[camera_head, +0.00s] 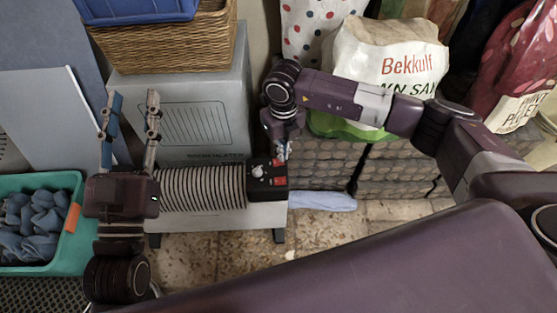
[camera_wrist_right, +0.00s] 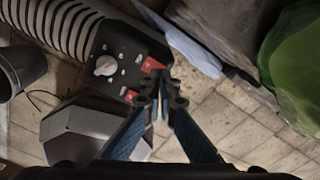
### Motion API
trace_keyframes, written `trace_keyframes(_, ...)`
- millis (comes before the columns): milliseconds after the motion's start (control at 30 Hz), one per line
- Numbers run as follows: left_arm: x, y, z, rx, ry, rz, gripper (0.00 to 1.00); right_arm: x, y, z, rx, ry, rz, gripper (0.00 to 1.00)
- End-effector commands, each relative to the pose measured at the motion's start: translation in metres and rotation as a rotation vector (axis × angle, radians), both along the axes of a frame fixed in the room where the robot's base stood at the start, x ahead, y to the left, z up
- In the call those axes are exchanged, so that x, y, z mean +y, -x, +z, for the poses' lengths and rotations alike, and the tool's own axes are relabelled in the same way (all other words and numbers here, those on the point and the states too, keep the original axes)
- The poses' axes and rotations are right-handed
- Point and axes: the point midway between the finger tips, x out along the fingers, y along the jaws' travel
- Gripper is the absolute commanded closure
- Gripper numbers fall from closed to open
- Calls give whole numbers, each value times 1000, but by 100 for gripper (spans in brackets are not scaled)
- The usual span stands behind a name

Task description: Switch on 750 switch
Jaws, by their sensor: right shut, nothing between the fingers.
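A black control panel (camera_head: 263,184) with a pale round knob (camera_head: 257,171) and two red switches sits at the right end of a ribbed grey heater body. In the right wrist view, one red switch (camera_wrist_right: 151,64) is by the closed fingertips and the other red switch (camera_wrist_right: 130,96) is just left of the fingers. I cannot read which one is 750, or tell whether either is on. My right gripper (camera_head: 283,152) is shut and empty at the panel's right edge; contact is unclear. My left gripper (camera_head: 132,98) is open and empty, left of the panel and over the heater's left end.
A large grey box (camera_head: 200,110) stands behind the heater with a wicker basket (camera_head: 170,42) on it. A teal crate (camera_head: 68,262) of blue cloths is at the left. Bags, including a white-and-green one (camera_head: 385,50), stand at the back right. Tiled floor (camera_head: 340,232) shows in front.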

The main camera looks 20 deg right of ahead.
Motion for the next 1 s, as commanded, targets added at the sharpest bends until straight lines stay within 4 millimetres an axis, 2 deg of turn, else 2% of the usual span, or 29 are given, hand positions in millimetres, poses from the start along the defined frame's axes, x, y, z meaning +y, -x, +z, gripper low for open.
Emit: trace_keyframes(1000,0,2,4,-21,6,0,62,0,0,-2,0,0,0,100)
